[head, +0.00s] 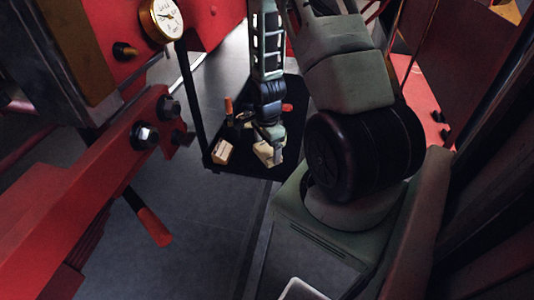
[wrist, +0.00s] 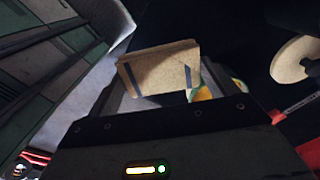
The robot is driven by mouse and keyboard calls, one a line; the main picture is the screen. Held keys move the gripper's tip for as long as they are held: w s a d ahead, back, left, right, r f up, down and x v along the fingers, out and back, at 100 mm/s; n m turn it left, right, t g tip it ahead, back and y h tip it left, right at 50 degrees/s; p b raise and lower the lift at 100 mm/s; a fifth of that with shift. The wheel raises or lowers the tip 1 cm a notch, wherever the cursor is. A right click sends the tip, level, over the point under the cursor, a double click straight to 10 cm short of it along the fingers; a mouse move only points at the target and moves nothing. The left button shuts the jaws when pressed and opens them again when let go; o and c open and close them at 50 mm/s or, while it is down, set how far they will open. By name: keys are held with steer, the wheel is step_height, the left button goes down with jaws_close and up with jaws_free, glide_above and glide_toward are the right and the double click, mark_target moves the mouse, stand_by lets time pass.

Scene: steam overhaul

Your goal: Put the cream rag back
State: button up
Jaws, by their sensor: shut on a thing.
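The cream rag (head: 264,153) is a pale folded block at my gripper's tip in the head view. My gripper (head: 276,150) is shut on it, low over the black tray (head: 250,172). In the wrist view the rag (wrist: 160,68) shows as a tan folded piece between the fingers of my gripper (wrist: 158,80). Whether the rag touches the tray surface I cannot tell. My arm hides part of the tray.
A small tan box (head: 221,151) stands on the tray's left, near red-handled tools (head: 229,106). In the wrist view a pale round disc (wrist: 297,60) and a yellow-green thing (wrist: 207,92) lie beside the rag. Red machinery with a gauge (head: 166,17) stands at left.

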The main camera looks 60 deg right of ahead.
mark_target(267, 150)
steer(key=shift+f+p, duration=0.45)
steer(key=shift+f, duration=1.3)
steer(key=shift+f, duration=0.1)
steer(key=o, duration=0.7)
steer(key=shift+r+b, duration=1.6)
steer(key=shift+r, duration=4.55)
